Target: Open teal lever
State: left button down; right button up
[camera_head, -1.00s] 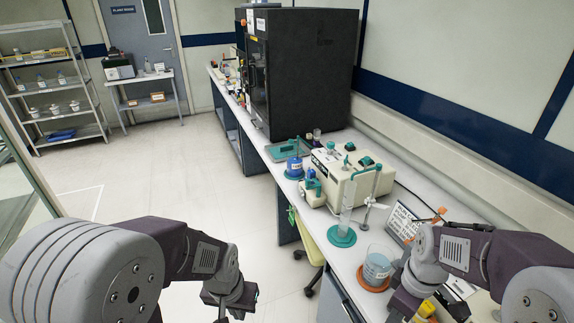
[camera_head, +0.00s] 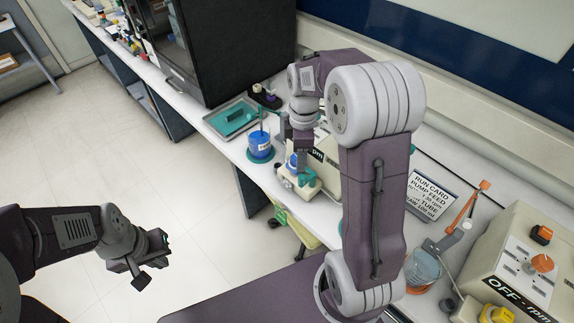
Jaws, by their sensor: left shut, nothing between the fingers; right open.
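The cream pump with teal parts (camera_head: 325,176) stands on the bench, largely covered by my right arm. Its teal lever (camera_head: 303,181) shows at the pump's left end, beside a blue part. My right gripper (camera_head: 300,170) reaches down right at this teal lever, with its fingers partly hidden; it is open. I cannot tell whether the fingers touch the lever. My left gripper (camera_head: 142,277) is shut and empty, low over the floor at left.
A blue bottle on a teal base (camera_head: 260,146) stands just left of the pump. A teal tray (camera_head: 232,117) lies behind it. A run card (camera_head: 427,195), a beaker (camera_head: 421,268) and a second cream pump with orange parts (camera_head: 520,265) stand to the right. The floor at left is clear.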

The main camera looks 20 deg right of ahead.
aim_at(302, 176)
jog(key=shift+s+d+f, duration=0.15)
jog(key=shift+s, duration=0.3)
jog(key=shift+s+d+f, duration=0.15)
jog(key=shift+s, duration=0.25)
jog(key=f, duration=0.4)
jog(key=w+f, duration=0.1)
jog(key=f, duration=0.2)
jog(key=shift+a, duration=0.2)
jog(key=shift+s+d+f, duration=0.1)
jog(key=shift+s+f, duration=0.2)
jog(key=shift+f, duration=0.25)
jog(key=shift+w, duration=0.1)
jog(key=shift+c, duration=0.3)
grip_shut()
jog(key=shift+w, duration=0.1)
